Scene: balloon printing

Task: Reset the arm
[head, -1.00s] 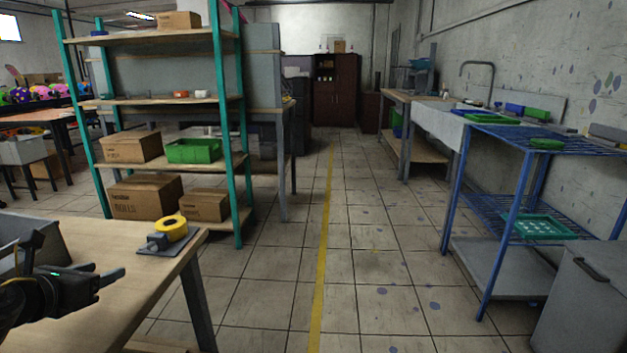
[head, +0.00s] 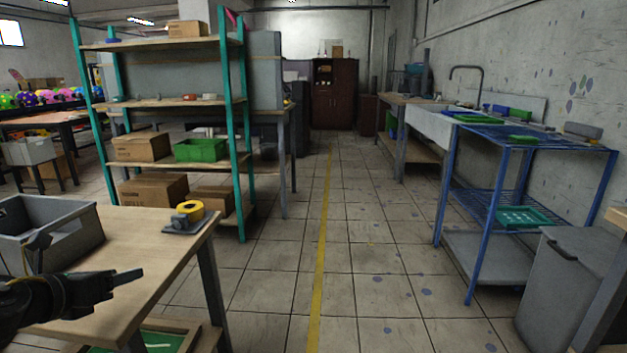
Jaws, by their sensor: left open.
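My left gripper (head: 122,279) comes in from the left edge, above the near wooden table (head: 160,262). Its fingers point right and it is open, with nothing visible between them. It is in front of a grey bin (head: 75,230) that stands on the table. My right gripper is out of view.
A yellow tape roll on a grey holder (head: 188,214) sits at the table's far right corner. A green-post shelf (head: 243,130) with boxes stands beyond. A blue rack (head: 478,230) and grey cabinet (head: 560,290) are on the right. The tiled aisle between is clear.

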